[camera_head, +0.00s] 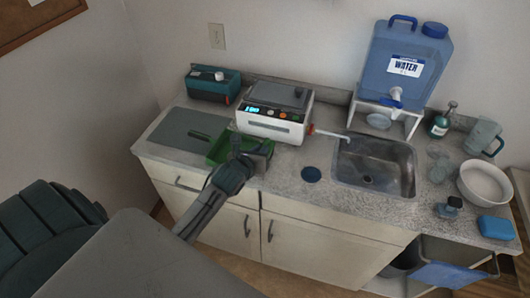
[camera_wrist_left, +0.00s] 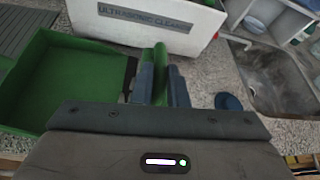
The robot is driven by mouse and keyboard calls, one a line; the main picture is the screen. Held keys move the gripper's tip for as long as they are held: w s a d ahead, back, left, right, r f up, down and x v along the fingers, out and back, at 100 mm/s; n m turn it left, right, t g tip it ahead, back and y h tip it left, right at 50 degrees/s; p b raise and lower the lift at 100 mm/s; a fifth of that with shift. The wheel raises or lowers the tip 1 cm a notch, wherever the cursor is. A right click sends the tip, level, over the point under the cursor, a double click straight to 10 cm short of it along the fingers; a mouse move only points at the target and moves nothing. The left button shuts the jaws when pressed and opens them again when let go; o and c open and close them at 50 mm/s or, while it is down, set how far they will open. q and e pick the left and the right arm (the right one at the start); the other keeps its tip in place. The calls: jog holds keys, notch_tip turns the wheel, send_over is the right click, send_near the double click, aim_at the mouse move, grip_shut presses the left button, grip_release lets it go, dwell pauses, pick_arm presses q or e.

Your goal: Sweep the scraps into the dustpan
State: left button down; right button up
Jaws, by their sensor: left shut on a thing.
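The green dustpan (camera_head: 219,150) sits at the counter's front edge; in the left wrist view its open tray (camera_wrist_left: 75,85) fills the left side. My left gripper (camera_head: 236,152) is at the dustpan's right part. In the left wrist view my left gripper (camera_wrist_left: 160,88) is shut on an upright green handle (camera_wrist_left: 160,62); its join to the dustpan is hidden. A dark strip (camera_wrist_left: 130,75) shows between tray and gripper. I cannot make out any scraps. My right gripper is not in view.
A white ultrasonic cleaner (camera_head: 272,126) stands right behind the gripper. A teal box (camera_head: 212,88) is at the back left. The sink (camera_head: 375,165), water jug (camera_head: 405,60) and white bowl (camera_head: 486,184) are to the right. A dark blue disc (camera_head: 312,174) lies on the counter.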

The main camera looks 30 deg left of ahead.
pick_arm(q)
jog(key=shift+s+a+r, duration=0.1)
jog(key=shift+a, duration=0.55)
jog(key=shift+s+a+r, duration=0.1)
jog(key=shift+a, duration=0.55)
jog(key=shift+s+a+p, duration=0.25)
jog(key=shift+a, duration=0.85)
jog(key=shift+s+a+p, duration=0.2)
jog(key=shift+s+a, duration=0.05)
jog(key=shift+a, duration=1)
jog(key=shift+r+p, duration=2.25)
jog(key=shift+r, duration=0.5)
